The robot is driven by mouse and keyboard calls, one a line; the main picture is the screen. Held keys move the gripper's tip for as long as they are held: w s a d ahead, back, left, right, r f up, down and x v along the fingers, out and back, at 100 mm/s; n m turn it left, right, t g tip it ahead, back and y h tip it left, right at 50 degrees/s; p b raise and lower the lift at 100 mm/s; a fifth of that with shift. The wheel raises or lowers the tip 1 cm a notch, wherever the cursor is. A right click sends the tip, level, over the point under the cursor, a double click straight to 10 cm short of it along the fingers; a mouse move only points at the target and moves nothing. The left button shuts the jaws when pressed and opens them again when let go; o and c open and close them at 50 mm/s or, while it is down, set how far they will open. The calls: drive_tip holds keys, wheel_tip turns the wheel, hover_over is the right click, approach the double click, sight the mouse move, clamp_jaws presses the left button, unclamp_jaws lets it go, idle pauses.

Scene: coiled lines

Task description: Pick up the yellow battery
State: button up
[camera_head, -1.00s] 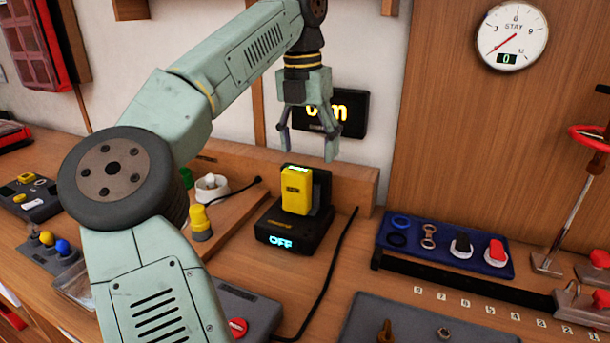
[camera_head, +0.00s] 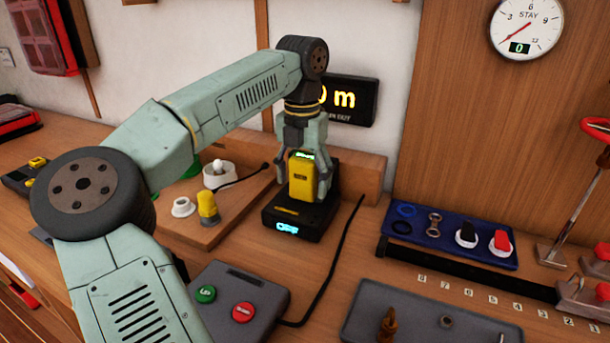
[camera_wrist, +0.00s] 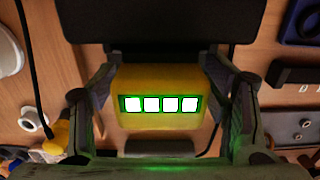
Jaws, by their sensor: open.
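The yellow battery (camera_head: 301,180) stands upright in a black charger dock (camera_head: 290,222) whose front display appears to read OFF. A green-lit indicator shows on the battery's top. In the wrist view the battery (camera_wrist: 160,83) sits between my two fingers, with a row of lit white squares framed in green. My gripper (camera_head: 303,172) is directly above and around the battery's upper part, pointing down. The fingers are open, one on each side. Narrow gaps seem to show beside the battery, but contact is hard to tell. The dock's back is partly hidden by the gripper.
A yellow-capped piece (camera_head: 207,207) and a white socket (camera_head: 219,175) stand on a wooden board left of the dock. A button box (camera_head: 240,300) is in front. A black cable (camera_head: 340,255) runs right of the dock. A blue tray (camera_head: 450,238) lies further right.

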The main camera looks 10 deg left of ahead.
drive_tip(key=shift+c, duration=0.5)
drive_tip(key=c, duration=1.4)
wheel_tip(320, 180, up, 10)
drive_tip(key=shift+f+b, duration=0.1)
drive_tip(key=shift+b, duration=0.4)
drive_tip(key=shift+r+p, duration=1.2)
drive_tip(key=shift+p, duration=0.1)
